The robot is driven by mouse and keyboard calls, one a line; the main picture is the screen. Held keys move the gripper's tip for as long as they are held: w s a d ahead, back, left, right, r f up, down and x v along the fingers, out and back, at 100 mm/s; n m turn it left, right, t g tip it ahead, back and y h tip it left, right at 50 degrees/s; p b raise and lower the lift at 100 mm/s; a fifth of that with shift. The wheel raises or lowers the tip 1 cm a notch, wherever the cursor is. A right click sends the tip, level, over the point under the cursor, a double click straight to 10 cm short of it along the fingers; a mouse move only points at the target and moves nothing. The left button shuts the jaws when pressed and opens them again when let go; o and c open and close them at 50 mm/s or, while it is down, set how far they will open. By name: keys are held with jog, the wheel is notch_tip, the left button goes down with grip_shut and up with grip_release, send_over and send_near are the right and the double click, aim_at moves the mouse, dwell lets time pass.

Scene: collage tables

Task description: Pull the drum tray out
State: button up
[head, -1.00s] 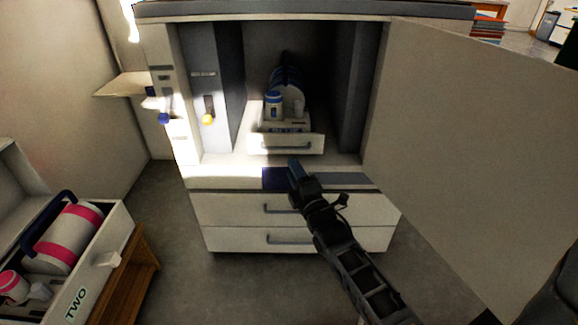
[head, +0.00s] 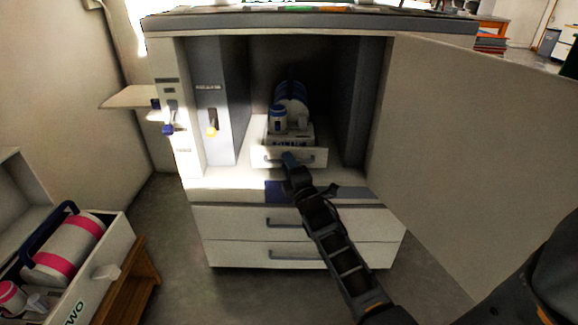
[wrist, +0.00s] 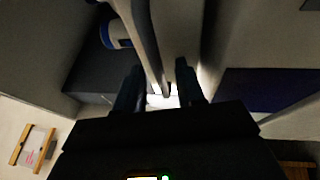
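The drum tray (head: 262,155) is a white drawer-like tray inside the open cabinet. Its front has a grey bar handle (head: 314,161) and sits near the front of the compartment. A dark blue-banded drum (head: 291,97) and a small white-and-blue bottle (head: 278,119) stand on it. My gripper (head: 289,159) is at the tray's front and covers part of the handle. In the wrist view, the two dark fingers (wrist: 160,78) are apart, with a pale bar running between them. I cannot tell whether they touch it.
The cabinet door (head: 470,150) stands wide open on the right. Closed drawers (head: 235,221) lie below the compartment. A small shelf (head: 130,97) juts out left.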

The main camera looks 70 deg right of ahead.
jog(key=shift+c, duration=0.5)
grip_shut()
jog(key=shift+s+a, duration=0.1)
jog(key=s+a+p, duration=0.2)
jog(key=s+a, duration=0.3)
jog(key=a, duration=0.7)
jog(key=s+a+p, duration=0.3)
jog(key=s+a, duration=0.2)
jog(key=a, duration=0.6)
jog(key=s+a+p, duration=0.2)
jog(key=s+a, duration=0.2)
jog(key=a, duration=0.8)
jog(key=shift+s+a+p, duration=0.35)
jog(key=shift+s+p, duration=0.05)
jog(key=shift+o, duration=0.5)
grip_release()
